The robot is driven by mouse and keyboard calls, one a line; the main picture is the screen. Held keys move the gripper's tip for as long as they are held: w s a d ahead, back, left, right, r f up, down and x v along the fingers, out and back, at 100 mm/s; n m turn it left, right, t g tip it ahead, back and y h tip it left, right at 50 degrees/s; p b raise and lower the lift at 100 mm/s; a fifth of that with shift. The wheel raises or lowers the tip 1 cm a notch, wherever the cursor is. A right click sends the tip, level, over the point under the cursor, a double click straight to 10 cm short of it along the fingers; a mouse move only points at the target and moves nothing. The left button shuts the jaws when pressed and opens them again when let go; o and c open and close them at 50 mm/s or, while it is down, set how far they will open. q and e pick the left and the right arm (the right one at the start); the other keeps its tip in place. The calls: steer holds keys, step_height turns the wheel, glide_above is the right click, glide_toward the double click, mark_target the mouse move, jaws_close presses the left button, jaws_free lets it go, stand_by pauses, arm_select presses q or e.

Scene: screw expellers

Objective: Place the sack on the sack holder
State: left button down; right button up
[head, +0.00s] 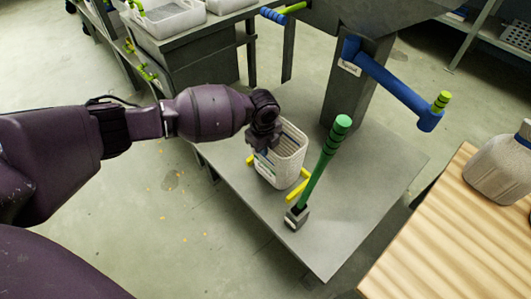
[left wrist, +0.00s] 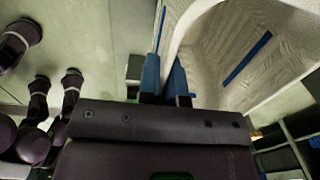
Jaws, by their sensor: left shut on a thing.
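The sack (head: 288,150) is an open-topped, white woven bag with some print on its side. In the head view it stands upright over the grey table. My left gripper (head: 264,142) is at the sack's left rim, shut on its wall. In the left wrist view the blue fingers (left wrist: 166,78) pinch the rim of the sack (left wrist: 205,50), and its open inside with a blue stripe shows. Yellow bars (head: 297,190), which look like the sack holder, stick out on both sides of the sack's lower part. I cannot tell whether the sack rests on them. My right gripper is not in view.
A green lever (head: 322,165) rises from the grey table (head: 345,215) just right of the sack. A grey machine column with a blue handle (head: 400,90) stands behind. A wooden table (head: 450,245) with a grey jug (head: 500,165) is at the right. White crates (head: 170,18) stand at the back left.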

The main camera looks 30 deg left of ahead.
mark_target(264, 158)
arm_select(q)
step_height(264, 158, down, 3)
steer(key=shift+r+b, duration=0.1)
steer(key=shift+b, duration=0.2)
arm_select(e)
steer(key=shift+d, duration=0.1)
arm_select(q)
steer(key=shift+f, duration=0.2)
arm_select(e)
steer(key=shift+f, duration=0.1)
arm_select(q)
steer(key=c, duration=1.3)
jaws_free()
step_height(264, 158, up, 12)
steer(key=p, duration=0.4)
steer(key=shift+s+a+f, duration=0.1)
steer(key=shift+f, duration=0.15)
steer(key=shift+s+r+p, duration=0.15)
steer(key=shift+r+p, duration=0.15)
steer(key=shift+r, duration=0.15)
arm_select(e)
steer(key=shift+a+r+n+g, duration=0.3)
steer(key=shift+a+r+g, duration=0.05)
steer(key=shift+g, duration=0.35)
